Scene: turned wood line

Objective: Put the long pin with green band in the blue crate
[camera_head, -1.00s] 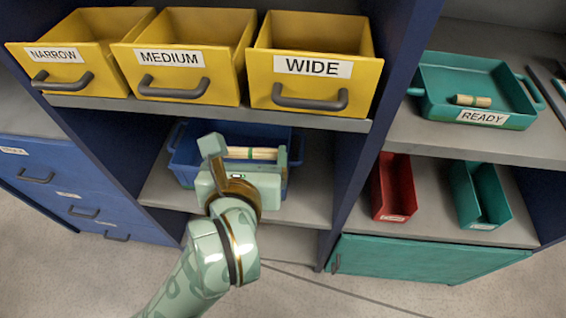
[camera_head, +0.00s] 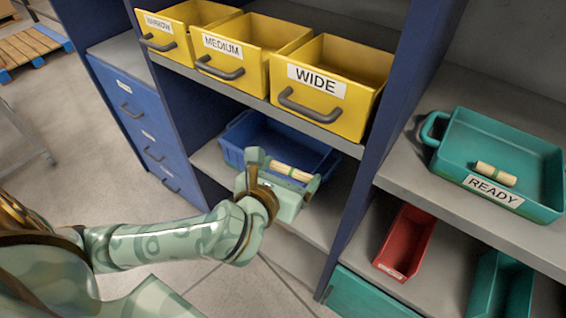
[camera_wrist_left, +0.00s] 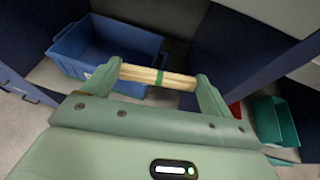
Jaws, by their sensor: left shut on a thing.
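My left gripper (camera_head: 285,173) is shut on a pale wooden pin (camera_head: 299,174) with a green band at its middle. The pin lies crosswise between the two fingers and looks like thin sticks bundled together. It also shows in the left wrist view (camera_wrist_left: 140,74), held level. The blue crate (camera_head: 236,141) stands on the shelf under the yellow bins. In the head view my gripper covers its front right part. In the left wrist view the crate (camera_wrist_left: 72,62) is beyond and left of the pin, and its visible inside looks empty. My right gripper is not in view.
Yellow bins labelled NARROW (camera_head: 171,42), MEDIUM (camera_head: 243,69) and WIDE (camera_head: 345,112) sit on the shelf above the crate. At right, a green READY tray (camera_head: 450,165) holds a similar banded pin (camera_head: 496,173). A red bin (camera_head: 398,255) and green bin (camera_head: 488,290) stand below.

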